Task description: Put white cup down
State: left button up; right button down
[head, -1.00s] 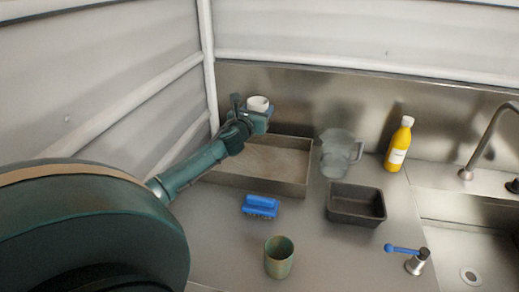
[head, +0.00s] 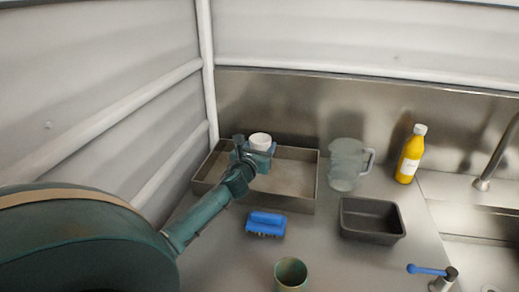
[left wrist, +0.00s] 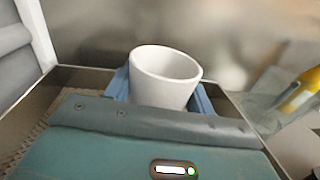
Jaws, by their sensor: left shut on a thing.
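The gripper is shut on the cup. The cup's lower part is hidden by the gripper body, so I cannot tell if its base touches the tray. My right gripper is not in view.
A clear pitcher (head: 345,165) and a yellow bottle (head: 411,155) stand right of the tray. A dark bin (head: 371,220), blue brush (head: 266,223) and green cup (head: 291,274) are nearer.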

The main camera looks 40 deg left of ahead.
pick_arm(q)
jog(key=shift+d, duration=0.1)
jog(key=shift+f, duration=0.1)
jog(key=shift+f+b, duration=0.4)
jog(key=shift+b, duration=0.1)
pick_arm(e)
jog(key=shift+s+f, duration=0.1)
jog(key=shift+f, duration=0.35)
pick_arm(q)
jog(key=o, duration=1)
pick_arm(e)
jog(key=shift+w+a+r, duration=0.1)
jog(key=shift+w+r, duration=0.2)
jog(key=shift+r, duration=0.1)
